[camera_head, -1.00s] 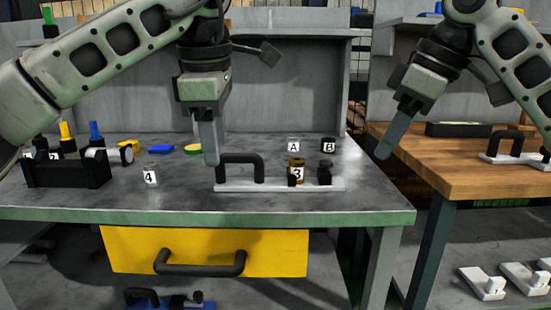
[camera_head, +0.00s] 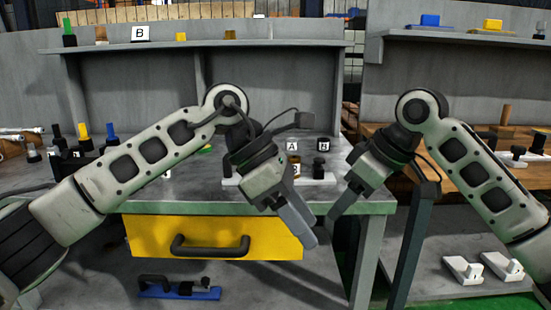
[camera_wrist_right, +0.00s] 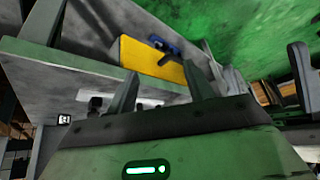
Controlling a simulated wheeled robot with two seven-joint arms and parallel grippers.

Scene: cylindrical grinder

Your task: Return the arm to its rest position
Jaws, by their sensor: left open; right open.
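My left gripper (camera_head: 303,228) hangs in front of the right part of the metal workbench, pointing down and to the right, with nothing held. My right gripper (camera_head: 344,206) hangs just right of it, pointing down and to the left. In the right wrist view, the two fingers of my right gripper (camera_wrist_right: 162,88) stand apart with nothing between them. Both arms are bent at the elbow. The left forearm hides part of the benchtop.
The metal workbench (camera_head: 180,202) has a yellow drawer (camera_head: 215,236). A white plate (camera_head: 318,180) with labelled pieces lies on top, partly covered by my left gripper. A wooden table (camera_head: 480,178) stands right. A blue fixture (camera_head: 180,290) lies below the drawer.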

